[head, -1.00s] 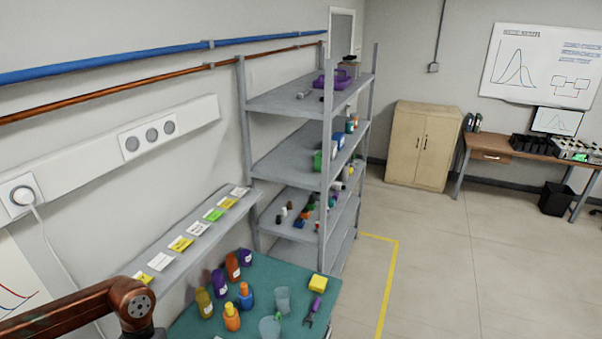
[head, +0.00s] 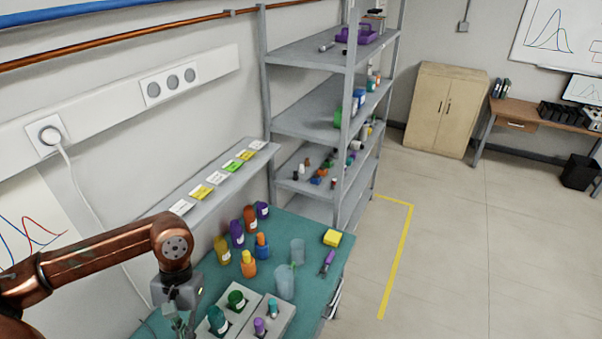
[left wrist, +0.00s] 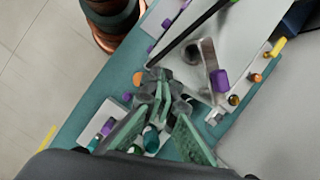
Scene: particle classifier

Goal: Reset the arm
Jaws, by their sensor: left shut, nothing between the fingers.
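My left arm comes in from the left in the head view, copper-coloured. Its gripper (head: 178,318) hangs down over the near left part of the green bench, left of a white rack (head: 284,312). In the left wrist view the left gripper's greenish fingers (left wrist: 166,92) are closed together with nothing between them. The fingertips show above the bench with no object touching that I can make out. My right gripper is in neither view.
The rack holds several capped vials. A wall ledge (head: 165,222) with labels runs behind the bench; a grey shelf (head: 318,122) stands beyond.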

